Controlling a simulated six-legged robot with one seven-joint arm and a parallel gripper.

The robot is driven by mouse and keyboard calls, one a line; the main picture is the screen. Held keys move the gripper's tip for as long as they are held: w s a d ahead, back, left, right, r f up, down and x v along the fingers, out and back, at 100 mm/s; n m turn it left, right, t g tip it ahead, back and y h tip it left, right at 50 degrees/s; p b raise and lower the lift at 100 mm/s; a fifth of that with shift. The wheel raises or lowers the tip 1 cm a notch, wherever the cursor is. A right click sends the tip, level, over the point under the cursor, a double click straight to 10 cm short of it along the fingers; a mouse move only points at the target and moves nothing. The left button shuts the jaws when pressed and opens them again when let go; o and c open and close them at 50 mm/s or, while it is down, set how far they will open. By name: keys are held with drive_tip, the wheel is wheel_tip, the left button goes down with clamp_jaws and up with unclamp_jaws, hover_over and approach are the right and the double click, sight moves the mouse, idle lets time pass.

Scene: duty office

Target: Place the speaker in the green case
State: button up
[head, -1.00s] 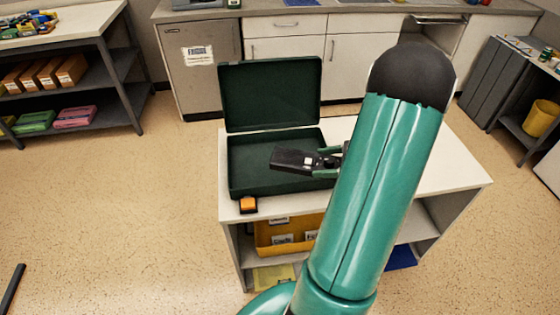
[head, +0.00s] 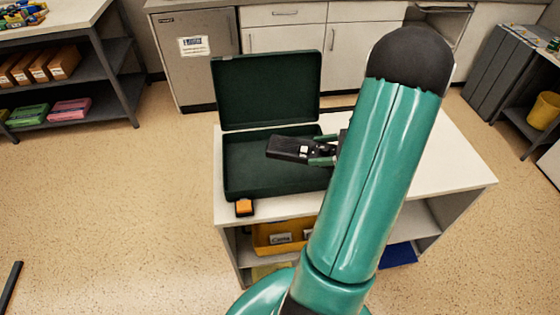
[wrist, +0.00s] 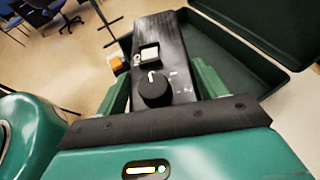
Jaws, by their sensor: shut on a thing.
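The green case (head: 240,180) stands open on the white-topped table, its lid upright at the back. My gripper (head: 322,152) is shut on the speaker (head: 288,148), a black box. The speaker is over the right part of the open case. In the wrist view the speaker (wrist: 155,60) shows a round knob and a small light square, with a green finger (wrist: 210,78) on each side. The case (wrist: 225,60) lies beyond it in that view. My arm hides part of the case's right side. I cannot tell how high the speaker is above the case floor.
A small orange and black object (head: 244,207) sits on the table's front left edge, just before the case. The table top (head: 440,165) is clear to the right. A yellow bin (head: 275,238) sits on the shelf below. Cabinets (head: 285,50) stand behind.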

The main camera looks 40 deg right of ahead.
drive_tip(key=w+f, duration=0.1)
drive_tip(key=w, duration=0.1)
drive_tip(key=w+a+f, duration=0.1)
drive_tip(key=w, duration=0.2)
drive_tip(key=w+a+f, duration=0.1)
drive_tip(key=w, duration=0.1)
drive_tip(key=shift+w+a+f, duration=0.1)
drive_tip(key=shift+w+a, duration=0.05)
hover_over(282, 168)
drive_tip(key=s, duration=0.1)
wheel_tip(282, 168, down, 5)
drive_tip(key=shift+r, duration=0.15)
drive_tip(key=shift+w+f, duration=0.25)
drive_tip(key=shift+f, duration=0.2)
drive_tip(key=shift+w+f, duration=0.15)
drive_tip(key=shift+f, duration=0.7)
drive_tip(key=shift+w+f, duration=0.1)
drive_tip(key=shift+f, duration=0.75)
drive_tip(key=o, duration=1.4)
drive_tip(key=shift+f, duration=0.2)
